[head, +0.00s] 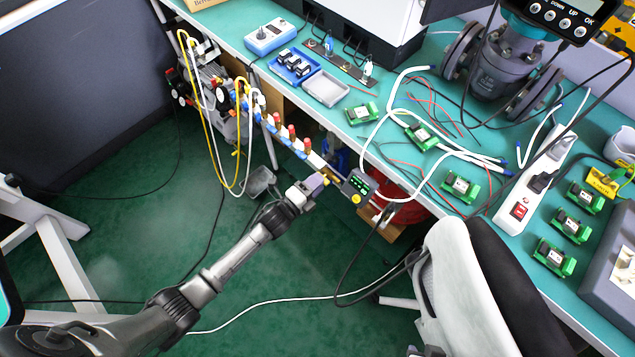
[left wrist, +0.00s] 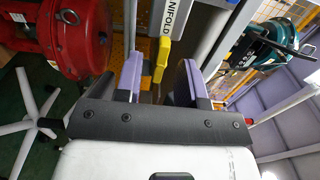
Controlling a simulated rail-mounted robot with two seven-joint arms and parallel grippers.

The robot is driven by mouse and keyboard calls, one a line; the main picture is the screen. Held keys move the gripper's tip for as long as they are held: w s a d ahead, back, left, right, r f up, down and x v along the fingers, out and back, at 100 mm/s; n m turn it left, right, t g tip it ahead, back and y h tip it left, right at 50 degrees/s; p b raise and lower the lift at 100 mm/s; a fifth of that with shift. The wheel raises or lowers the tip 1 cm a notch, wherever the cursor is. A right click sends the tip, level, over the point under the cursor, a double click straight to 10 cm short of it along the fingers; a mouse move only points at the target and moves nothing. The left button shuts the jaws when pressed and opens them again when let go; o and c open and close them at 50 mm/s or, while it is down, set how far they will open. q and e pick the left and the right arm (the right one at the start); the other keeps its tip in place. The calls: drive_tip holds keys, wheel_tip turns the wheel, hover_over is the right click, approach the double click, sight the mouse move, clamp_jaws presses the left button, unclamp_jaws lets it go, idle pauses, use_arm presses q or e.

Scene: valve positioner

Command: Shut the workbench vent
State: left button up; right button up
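The manifold, a bar with several red-topped valves (head: 292,134), runs along the front edge of the bench. A yellow handle sits at its near end; in the left wrist view this yellow handle (left wrist: 161,58) hangs beside a grey block lettered "NIFOLD" (left wrist: 178,17). I take it for the vent handle, though no vent label is readable. My left gripper (head: 319,184) is at this end of the manifold. In the left wrist view its purple fingers (left wrist: 162,80) are apart, with the handle between them, nearer the left finger. Contact cannot be told. My right gripper is not in view.
A small gauge with a green display (head: 359,184) is just right of the gripper. The green bench (head: 395,245) carries cables, circuit modules and a power strip (head: 535,180). An office chair (head: 460,275) stands near right. Hoses (head: 240,150) hang left. Open floor lies left.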

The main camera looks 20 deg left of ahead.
use_arm(q)
drive_tip(key=shift+w+d, duration=0.15)
drive_tip(key=shift+w, duration=0.1)
clamp_jaws()
idle(0.3)
